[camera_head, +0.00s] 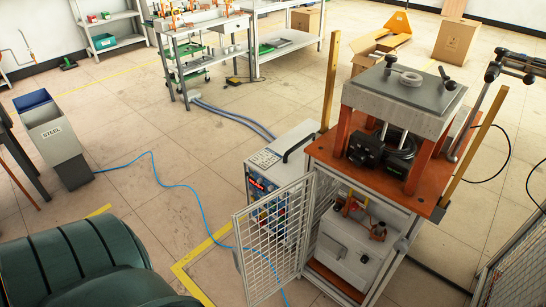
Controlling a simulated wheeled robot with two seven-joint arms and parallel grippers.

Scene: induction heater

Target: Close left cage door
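The left cage door (274,238) is a white-framed wire mesh panel. It stands open, swung out to the left of the induction heater (370,165), whose table has an orange-brown top. Through the open front, a white unit (355,245) with copper-coloured fittings shows inside the lower part. A second mesh panel (520,272) shows at the lower right edge and is cut off by the frame. Neither of my grippers shows in this view.
A power unit (283,158) with a black handle stands behind the left door. A blue cable (190,187) runs over the floor. A dark green ribbed object (85,265) fills the lower left. Grey bins (52,135) stand at the left. Tiled floor between is mostly clear.

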